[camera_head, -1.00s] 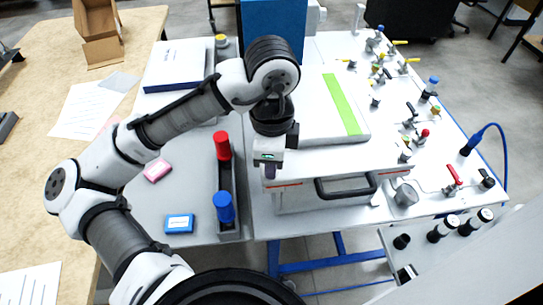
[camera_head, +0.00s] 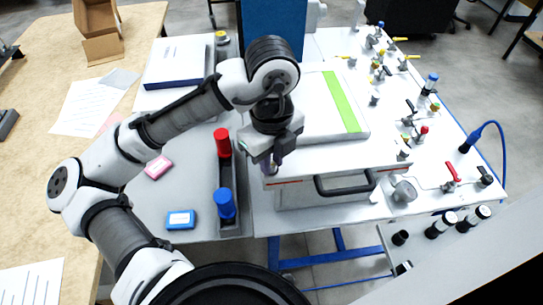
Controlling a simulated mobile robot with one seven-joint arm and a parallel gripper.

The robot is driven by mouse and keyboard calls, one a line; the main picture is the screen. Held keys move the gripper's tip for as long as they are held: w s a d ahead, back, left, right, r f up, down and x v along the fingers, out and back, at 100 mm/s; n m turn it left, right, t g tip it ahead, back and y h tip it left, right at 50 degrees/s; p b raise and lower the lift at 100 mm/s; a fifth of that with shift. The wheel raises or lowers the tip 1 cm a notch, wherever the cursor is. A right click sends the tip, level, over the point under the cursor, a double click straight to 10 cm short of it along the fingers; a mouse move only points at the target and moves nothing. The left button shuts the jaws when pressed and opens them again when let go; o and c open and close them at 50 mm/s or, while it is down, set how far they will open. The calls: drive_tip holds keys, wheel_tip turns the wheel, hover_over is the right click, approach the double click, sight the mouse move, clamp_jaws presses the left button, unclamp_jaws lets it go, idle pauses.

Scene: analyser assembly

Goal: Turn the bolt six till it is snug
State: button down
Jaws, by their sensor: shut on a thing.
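My gripper (camera_head: 270,162) points down at the left front corner of the white analyser box (camera_head: 345,166). It is shut on a small purple-grey piece (camera_head: 272,171), which shows only in part below the wrist. My gripper's body is turned at an angle to the box's front edge. Bolt six cannot be made out by itself; the gripper covers that corner, and I cannot tell whether the held piece is the bolt or a tool on it.
A black holder with a red cylinder (camera_head: 222,142) and a blue cylinder (camera_head: 225,203) stands just left of the box. A black handle (camera_head: 345,186) sticks out in front. Valves and fittings fill the right side. A blue box (camera_head: 179,219) and pink block (camera_head: 158,167) lie at left.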

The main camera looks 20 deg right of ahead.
drive_tip(key=shift+m, duration=0.3)
drive_tip(key=c, duration=1.3)
unclamp_jaws()
wheel_tip(320, 180, up, 14)
drive_tip(key=shift+f+b, duration=0.1)
drive_tip(key=shift+b, duration=0.6)
